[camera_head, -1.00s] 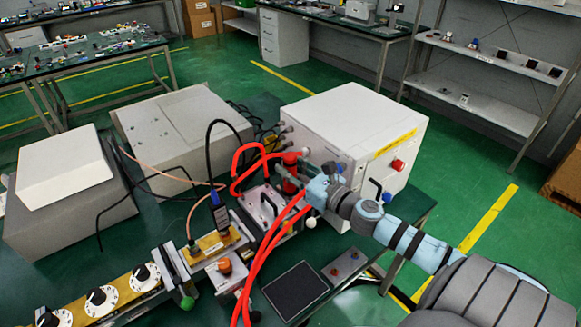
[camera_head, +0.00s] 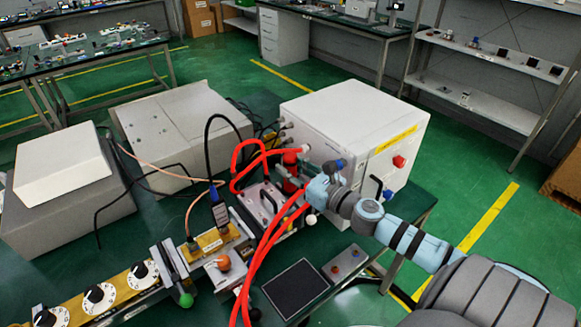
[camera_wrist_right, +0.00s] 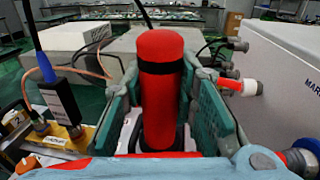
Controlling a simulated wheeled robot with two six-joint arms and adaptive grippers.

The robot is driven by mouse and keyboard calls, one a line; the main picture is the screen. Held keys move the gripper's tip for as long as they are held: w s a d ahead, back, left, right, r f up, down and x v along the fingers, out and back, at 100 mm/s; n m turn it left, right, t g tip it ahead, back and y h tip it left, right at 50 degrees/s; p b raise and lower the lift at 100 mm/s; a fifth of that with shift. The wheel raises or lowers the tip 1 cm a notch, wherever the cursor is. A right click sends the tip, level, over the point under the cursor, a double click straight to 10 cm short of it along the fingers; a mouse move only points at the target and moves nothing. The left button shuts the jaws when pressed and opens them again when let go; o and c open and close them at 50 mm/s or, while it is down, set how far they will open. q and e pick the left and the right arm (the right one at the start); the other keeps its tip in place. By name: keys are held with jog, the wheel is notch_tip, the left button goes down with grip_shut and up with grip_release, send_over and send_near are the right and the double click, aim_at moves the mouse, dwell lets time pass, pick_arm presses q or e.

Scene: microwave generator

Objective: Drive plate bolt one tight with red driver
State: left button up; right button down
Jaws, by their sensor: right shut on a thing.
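The red driver (camera_wrist_right: 162,62) stands upright in the right wrist view, a thick red handle with a black band. My right gripper (camera_wrist_right: 160,100) is shut on it, its teal fingers on both sides of the handle. In the head view, the red driver (camera_head: 290,160) shows beside the white box, with my right gripper (camera_head: 288,173) around it. Below is a metal plate (camera_head: 258,207) with black handles. The driver's tip and plate bolt one are hidden behind the gripper and red hoses, so I cannot tell whether they touch. My left gripper is not in view.
A white box (camera_head: 345,120) stands close behind my right gripper. Red hoses (camera_head: 268,250) loop past the plate in front. A connector block with a black cable (camera_head: 219,210) is at left. A dark pad (camera_head: 296,290) lies near the table's front edge.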

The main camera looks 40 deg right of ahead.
jog(key=shift+f+b, duration=0.8)
jog(key=shift+f, duration=0.1)
dwell(1.7)
dwell(1.0)
